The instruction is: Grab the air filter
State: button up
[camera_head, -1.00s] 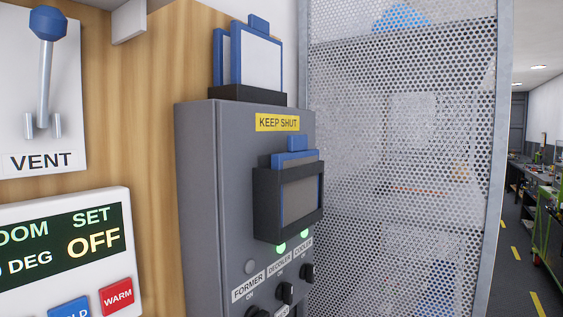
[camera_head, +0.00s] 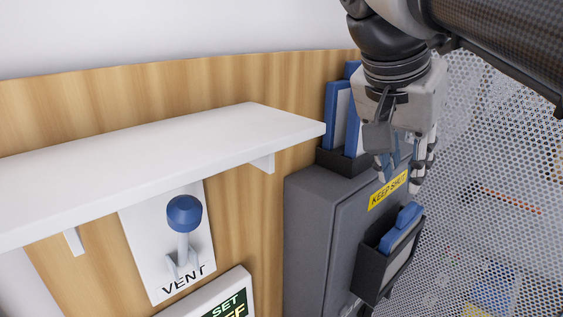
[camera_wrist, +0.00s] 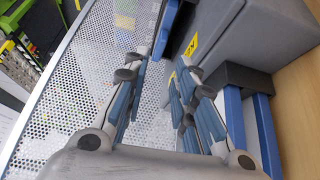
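A blue-framed filter panel (camera_head: 401,230) sits in a black holder (camera_head: 370,272) on the front of the grey cabinet; its blue edge shows at the top of the wrist view (camera_wrist: 166,27). Two more blue-framed panels (camera_head: 335,112) stand in a black holder (camera_head: 338,161) on top of the cabinet, partly hidden by my arm; they also show at the right of the wrist view (camera_wrist: 235,118). I cannot tell which one is meant. My gripper (camera_head: 400,178) is open and empty, above the front panel and right of the top panels. Its fingers (camera_wrist: 163,68) are apart.
The grey cabinet (camera_head: 325,215) has a yellow KEEP SHUT label (camera_head: 388,190). A perforated metal screen (camera_head: 500,190) stands close on the right. A white shelf (camera_head: 150,155) juts out at left, above a VENT lever (camera_head: 184,215).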

jog(key=r, duration=0.2)
send_near(407, 208)
jog(key=x, duration=0.5)
jog(key=shift+s+d+f, duration=0.1)
jog(key=shift+s+f, duration=0.15)
jog(key=shift+f, duration=0.05)
jog(key=shift+w+p+x, duration=0.15)
jog(key=shift+x, duration=1.25)
jog(key=shift+w+p+x, duration=0.15)
jog(key=shift+x, duration=1.2)
jog(key=shift+r, duration=0.1)
jog(key=shift+s, duration=0.1)
grip_shut()
